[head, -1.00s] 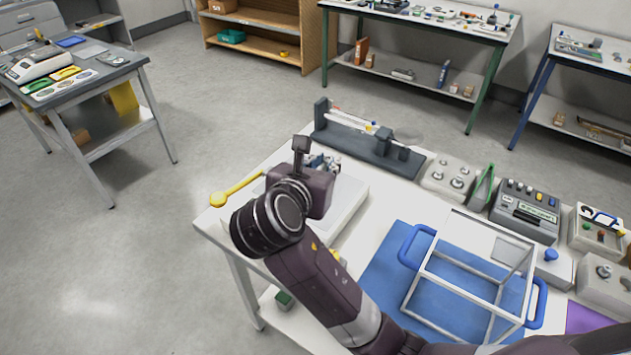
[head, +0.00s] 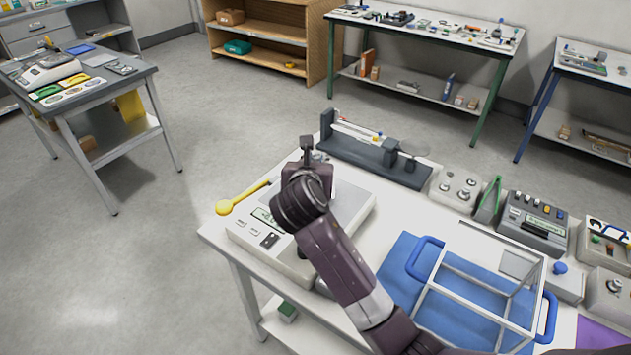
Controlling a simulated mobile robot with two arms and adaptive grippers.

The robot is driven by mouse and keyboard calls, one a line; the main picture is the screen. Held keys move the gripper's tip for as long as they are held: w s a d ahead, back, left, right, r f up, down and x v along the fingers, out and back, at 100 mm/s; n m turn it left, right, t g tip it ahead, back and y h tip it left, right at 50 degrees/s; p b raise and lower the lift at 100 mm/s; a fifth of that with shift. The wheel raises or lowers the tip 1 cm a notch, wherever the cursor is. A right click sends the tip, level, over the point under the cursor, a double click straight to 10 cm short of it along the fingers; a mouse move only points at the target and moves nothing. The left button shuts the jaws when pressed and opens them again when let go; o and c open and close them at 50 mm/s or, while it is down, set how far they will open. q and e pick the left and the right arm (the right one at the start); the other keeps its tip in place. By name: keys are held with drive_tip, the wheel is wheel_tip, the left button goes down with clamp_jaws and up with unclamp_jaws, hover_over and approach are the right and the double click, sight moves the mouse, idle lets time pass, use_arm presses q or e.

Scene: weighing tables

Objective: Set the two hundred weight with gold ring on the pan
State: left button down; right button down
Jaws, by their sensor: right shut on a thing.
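A white balance (head: 249,246) stands on the near table, with its display and keys at the front left. Its pale flat pan (head: 352,203) is partly covered by my right arm. My right gripper (head: 316,168) is over the back part of the pan, pointing away from the camera. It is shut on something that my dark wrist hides. I cannot make out the two hundred weight with gold ring, nor whether what I hold touches the pan. My left gripper is out of view.
A clear box frame with blue handles (head: 423,258) stands on a blue mat (head: 399,252) to the right. A yellow spoon (head: 226,206) lies behind the balance at left. A dark rail stand (head: 370,160) and a tray of weights (head: 457,190) line the back edge.

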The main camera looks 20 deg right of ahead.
wheel_tip(320, 180, down, 7)
drive_tip(key=shift+r, duration=0.2)
idle(0.3)
drive_tip(key=c, duration=1.8)
unclamp_jaws()
drive_tip(key=shift+f, duration=0.1)
drive_tip(key=shift+s, duration=0.1)
drive_tip(key=v, duration=1.2)
